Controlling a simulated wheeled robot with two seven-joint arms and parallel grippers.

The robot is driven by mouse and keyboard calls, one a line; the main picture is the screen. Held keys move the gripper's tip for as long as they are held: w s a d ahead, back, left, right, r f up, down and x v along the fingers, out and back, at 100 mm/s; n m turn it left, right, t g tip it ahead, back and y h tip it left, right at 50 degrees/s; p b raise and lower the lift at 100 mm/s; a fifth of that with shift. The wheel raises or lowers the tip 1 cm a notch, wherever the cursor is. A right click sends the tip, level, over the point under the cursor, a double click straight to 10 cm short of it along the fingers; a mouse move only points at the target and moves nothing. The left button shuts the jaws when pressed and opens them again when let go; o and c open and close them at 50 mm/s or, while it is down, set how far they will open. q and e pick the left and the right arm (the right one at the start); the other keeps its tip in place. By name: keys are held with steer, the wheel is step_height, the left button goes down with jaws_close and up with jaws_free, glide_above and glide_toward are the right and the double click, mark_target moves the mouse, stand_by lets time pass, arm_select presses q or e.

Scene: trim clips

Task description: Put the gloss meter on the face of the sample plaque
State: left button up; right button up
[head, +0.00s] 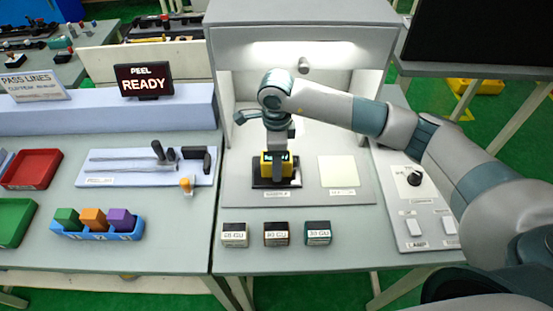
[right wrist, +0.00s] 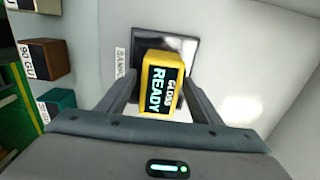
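The yellow gloss meter (head: 268,166) stands on the dark sample plaque (head: 288,184) under the lit hood. In the right wrist view the meter (right wrist: 162,88) shows a dark screen reading GLOSS READY, and the plaque (right wrist: 190,47) shows around its far end. My right gripper (head: 278,152) points down over the meter. Its fingers (right wrist: 160,90) stand on either side of the meter, seemingly with narrow gaps. The meter's underside is hidden, so I cannot see its full contact with the plaque. My left gripper is out of view.
A pale tile (head: 338,171) lies right of the plaque. Several small labelled gloss blocks (head: 276,234) line the front of the table. A switch panel (head: 412,205) stands to the right. The hood's walls enclose the plaque at the back and sides.

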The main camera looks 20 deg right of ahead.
steer(key=shift+r, duration=0.1)
steer(key=shift+r+p, duration=0.4)
steer(key=shift+r, duration=0.05)
step_height(320, 180, up, 11)
steer(key=p, duration=0.3)
steer(key=shift+r, duration=0.15)
